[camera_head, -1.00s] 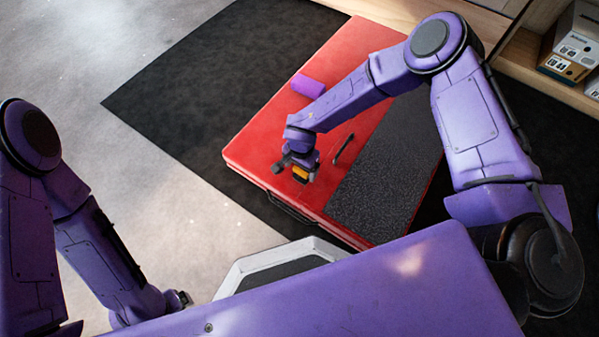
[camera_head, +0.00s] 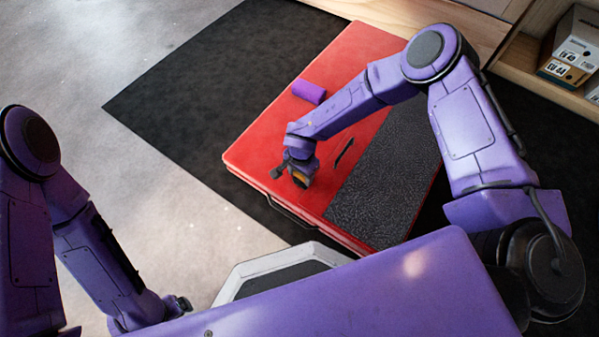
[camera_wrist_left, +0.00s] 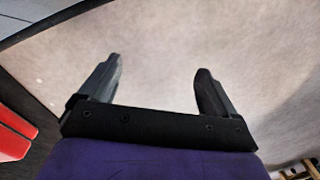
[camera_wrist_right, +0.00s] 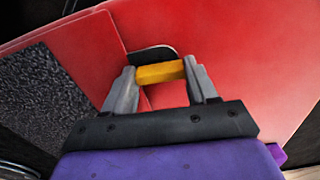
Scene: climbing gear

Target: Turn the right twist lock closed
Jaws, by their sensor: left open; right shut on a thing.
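A red pad (camera_head: 262,140) with a dark grey textured panel (camera_head: 385,185) lies flat. My right gripper (camera_head: 300,181) is over its near-left part, pointing down. In the right wrist view, its two fingers (camera_wrist_right: 162,80) are shut on a yellow-orange bar, the twist lock (camera_wrist_right: 160,72), which lies crosswise between the fingertips. In the head view only a little orange shows under the gripper, so the lock's exact angle is hard to read. My left gripper (camera_wrist_left: 157,75) is open and empty, away from the pad, over the pale floor.
A purple cylinder (camera_head: 308,92) and a thin dark piece (camera_head: 344,151) lie on the pad. A dark handle (camera_head: 285,210) is on its near side. A black mat (camera_head: 190,100) is underneath. Shelves with shoe boxes (camera_head: 570,55) stand at the far right.

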